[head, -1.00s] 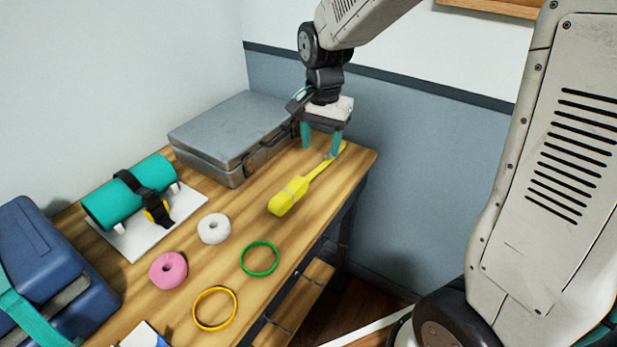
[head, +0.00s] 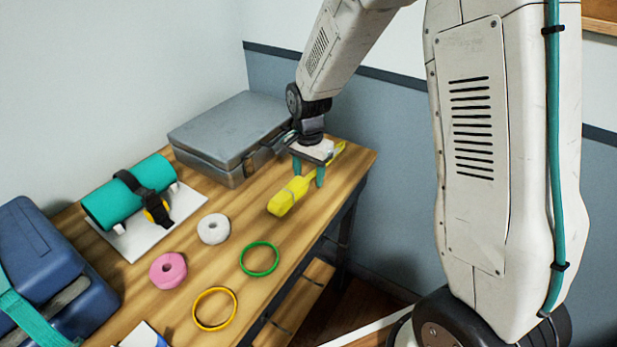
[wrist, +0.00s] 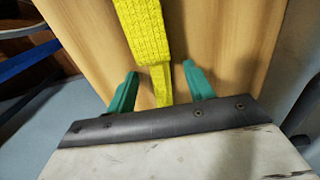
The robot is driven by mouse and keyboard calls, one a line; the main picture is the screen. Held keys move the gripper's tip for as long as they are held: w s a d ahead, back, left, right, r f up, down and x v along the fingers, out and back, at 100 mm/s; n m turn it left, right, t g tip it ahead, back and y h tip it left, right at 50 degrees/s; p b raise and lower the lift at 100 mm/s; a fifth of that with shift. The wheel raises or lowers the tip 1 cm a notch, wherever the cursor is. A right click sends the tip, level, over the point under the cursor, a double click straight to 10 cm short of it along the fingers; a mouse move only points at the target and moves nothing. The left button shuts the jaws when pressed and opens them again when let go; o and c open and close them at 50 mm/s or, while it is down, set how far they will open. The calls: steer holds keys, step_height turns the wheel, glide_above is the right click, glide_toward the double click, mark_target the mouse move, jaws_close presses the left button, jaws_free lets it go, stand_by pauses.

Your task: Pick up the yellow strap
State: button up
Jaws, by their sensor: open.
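The yellow strap (head: 288,197) lies on the wooden table near its right edge, with a thick folded bundle toward the front and a thinner tail toward the back corner. In the wrist view the strap (wrist: 143,30) runs from the top down between the fingers. My gripper (head: 308,178) is open above the strap, its two teal fingers on either side of it. In the wrist view my gripper (wrist: 156,85) has the thinner part of the strap between its fingers. I cannot tell how far the fingertips are above the table. The gripper hides part of the strap's middle in the head view.
A grey metal case (head: 225,135) stands close to the left of my gripper. A teal roll with a black strap (head: 130,192) lies on a white board. White (head: 213,229) and pink (head: 168,270) rolls, green (head: 259,244) and yellow (head: 231,293) rings, and a blue box (head: 45,265) are nearer.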

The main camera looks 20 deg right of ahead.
steer(key=c, duration=1.1)
steer(key=shift+r, duration=0.15)
